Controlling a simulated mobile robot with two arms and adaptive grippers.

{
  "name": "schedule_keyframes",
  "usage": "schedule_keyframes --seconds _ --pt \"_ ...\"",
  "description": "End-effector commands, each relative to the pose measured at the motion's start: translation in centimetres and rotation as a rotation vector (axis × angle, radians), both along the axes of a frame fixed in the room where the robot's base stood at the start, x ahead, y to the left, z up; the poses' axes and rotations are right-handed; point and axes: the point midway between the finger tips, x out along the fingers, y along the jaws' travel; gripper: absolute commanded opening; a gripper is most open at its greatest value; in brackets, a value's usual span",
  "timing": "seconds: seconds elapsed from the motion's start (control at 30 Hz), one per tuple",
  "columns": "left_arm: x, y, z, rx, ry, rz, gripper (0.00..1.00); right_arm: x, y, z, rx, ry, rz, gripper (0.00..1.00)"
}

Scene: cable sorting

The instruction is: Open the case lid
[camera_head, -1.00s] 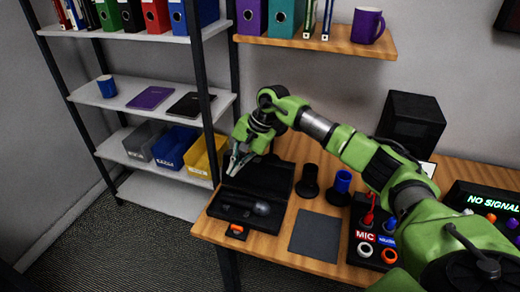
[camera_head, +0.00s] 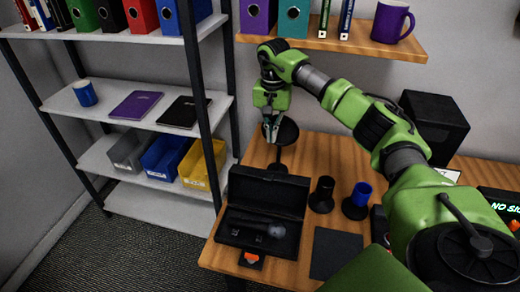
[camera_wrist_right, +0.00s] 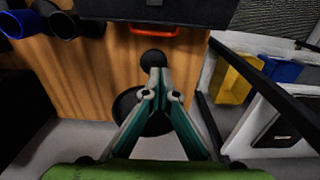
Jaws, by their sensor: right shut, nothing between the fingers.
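The black case (camera_head: 228,236) sits on the wooden table with its lid (camera_head: 268,190) raised and leaning back, so its inside shows. A dark microphone (camera_head: 258,222) lies in the case. An orange latch (camera_head: 250,258) is at the case's front. My right gripper (camera_head: 271,138) is shut and empty behind the raised lid, apart from it, pointing down. A dark edge with an orange handle (camera_wrist_right: 140,29), probably the lid's back, is at the top. My left gripper is out of view.
Two cable holders (camera_head: 322,193) (camera_head: 358,200) stand right of the case, with a dark mat (camera_head: 335,252) in front. A shelf rack (camera_head: 160,195) with bins is at the left.

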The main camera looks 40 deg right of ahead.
Motion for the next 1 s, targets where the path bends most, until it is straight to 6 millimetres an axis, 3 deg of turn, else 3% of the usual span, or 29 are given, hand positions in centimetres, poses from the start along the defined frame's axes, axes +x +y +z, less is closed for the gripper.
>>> schedule_keyframes --seconds 0.17,0.37,0.53,0.8,1.0 --pt "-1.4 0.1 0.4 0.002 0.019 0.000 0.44 -0.1 0.0 -1.9 0.000 0.006 -0.001 0.00" --pt "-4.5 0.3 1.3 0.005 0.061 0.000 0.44 -0.1 0.0 -6.0 0.002 0.006 -0.001 0.00" --pt "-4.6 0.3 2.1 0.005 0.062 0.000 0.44 -0.1 0.0 -9.8 0.003 0.005 -0.001 0.00" --pt "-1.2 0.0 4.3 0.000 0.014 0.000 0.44 -1.8 2.0 -8.7 0.001 0.001 0.002 0.00" --pt "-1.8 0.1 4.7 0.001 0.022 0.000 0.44 -2.4 2.7 -8.6 0.001 0.001 0.001 0.00"
